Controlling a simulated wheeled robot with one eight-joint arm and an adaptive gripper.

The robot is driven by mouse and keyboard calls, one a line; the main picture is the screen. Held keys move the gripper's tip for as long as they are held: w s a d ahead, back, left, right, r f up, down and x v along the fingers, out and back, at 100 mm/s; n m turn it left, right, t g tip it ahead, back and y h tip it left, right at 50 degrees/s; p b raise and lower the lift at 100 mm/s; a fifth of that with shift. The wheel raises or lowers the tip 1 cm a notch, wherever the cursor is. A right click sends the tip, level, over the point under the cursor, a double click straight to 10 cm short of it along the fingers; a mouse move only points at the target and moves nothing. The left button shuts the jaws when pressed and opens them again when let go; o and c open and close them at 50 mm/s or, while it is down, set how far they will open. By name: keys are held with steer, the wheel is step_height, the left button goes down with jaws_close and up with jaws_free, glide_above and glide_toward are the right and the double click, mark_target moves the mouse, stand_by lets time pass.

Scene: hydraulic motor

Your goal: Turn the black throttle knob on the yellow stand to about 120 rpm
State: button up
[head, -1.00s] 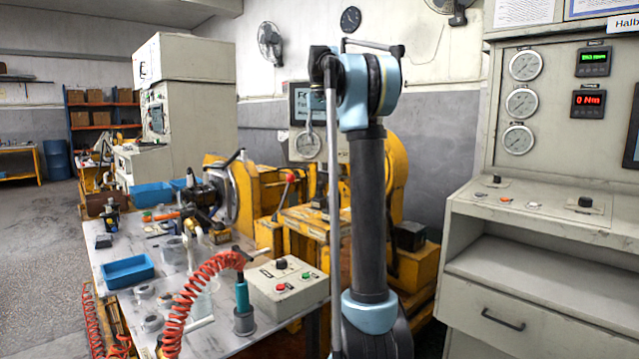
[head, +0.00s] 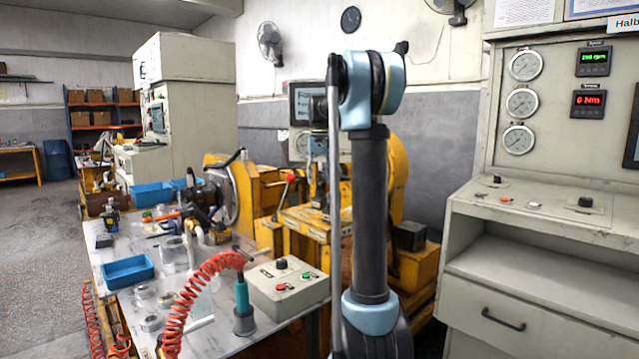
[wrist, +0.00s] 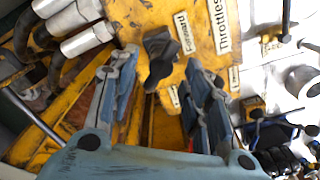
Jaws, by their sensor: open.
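The black throttle knob (wrist: 160,58) is on the yellow stand (wrist: 135,20) in the wrist view, beside white labels reading "Throttles" and "Forward". My gripper (wrist: 166,70) is open, with one blue-grey finger on either side of the knob. The knob lies between the fingertips; I cannot tell whether they touch it. In the head view the knob is hidden by my arm, and the yellow stand (head: 300,220) shows partly. The green speed display (head: 594,57) on the right panel seems to read about 240 rpm, though its digits are small.
Metal fittings with dark hoses (wrist: 70,20) lie at the wrist view's upper left. In the head view, a control box (head: 288,290) and a red coiled hose (head: 195,290) stand on the workbench. A grey console (head: 540,240) stands at the right.

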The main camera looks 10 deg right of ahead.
steer(key=shift+f, duration=0.55)
